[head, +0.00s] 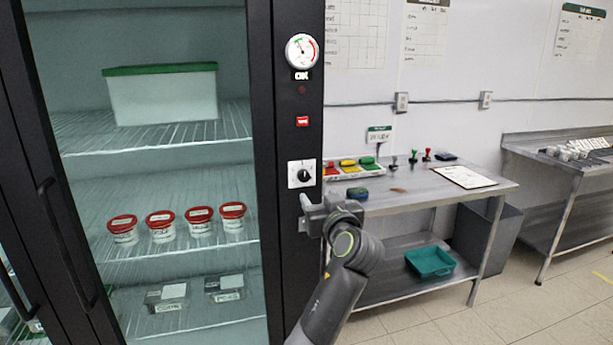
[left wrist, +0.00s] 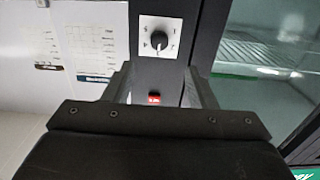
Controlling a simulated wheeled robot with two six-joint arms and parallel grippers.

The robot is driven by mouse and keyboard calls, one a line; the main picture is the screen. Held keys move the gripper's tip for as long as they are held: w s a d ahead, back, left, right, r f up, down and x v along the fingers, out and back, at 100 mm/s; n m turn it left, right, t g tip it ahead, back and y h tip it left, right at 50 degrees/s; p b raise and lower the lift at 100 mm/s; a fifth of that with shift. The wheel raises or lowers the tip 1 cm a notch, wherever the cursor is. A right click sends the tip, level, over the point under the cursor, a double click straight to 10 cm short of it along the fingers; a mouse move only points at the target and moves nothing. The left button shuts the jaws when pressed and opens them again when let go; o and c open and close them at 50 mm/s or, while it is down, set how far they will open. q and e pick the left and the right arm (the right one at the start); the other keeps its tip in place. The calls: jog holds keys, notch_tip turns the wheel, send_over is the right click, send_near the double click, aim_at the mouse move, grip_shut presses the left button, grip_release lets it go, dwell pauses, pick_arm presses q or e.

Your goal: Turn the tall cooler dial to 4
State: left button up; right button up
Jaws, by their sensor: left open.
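The cooler dial is a black round knob (head: 303,175) on a white square plate, low on the black front strip of the tall cooler (head: 290,110). The dial also shows in the left wrist view (left wrist: 159,40), beyond the fingers. My left gripper (head: 305,212) is just below the dial in the head view, in front of the strip. Its jaws are open and empty, and they show apart in the left wrist view (left wrist: 160,78). My right gripper is not in view.
A red switch (head: 302,121) and a round gauge (head: 302,50) sit above the dial. The cooler's glass door has a black handle (head: 65,245). A steel table (head: 420,195) with stamps and a clipboard (head: 464,177) stands to the right. Floor shows at the lower right.

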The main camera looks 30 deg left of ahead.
aim_at(304, 178)
pick_arm(q)
jog(key=p+x, duration=0.3)
jog(key=x, duration=0.8)
jog(key=shift+w, duration=0.1)
jog(key=shift+c, duration=0.4)
jog(key=c, duration=0.9)
jog(key=shift+m, duration=1.4)
jog(key=m+p, duration=0.1)
jog(key=m, duration=0.1)
jog(key=shift+m, duration=0.4)
jog(key=m+p, duration=0.2)
jog(key=m, duration=0.4)
jog(key=shift+m, duration=0.3)
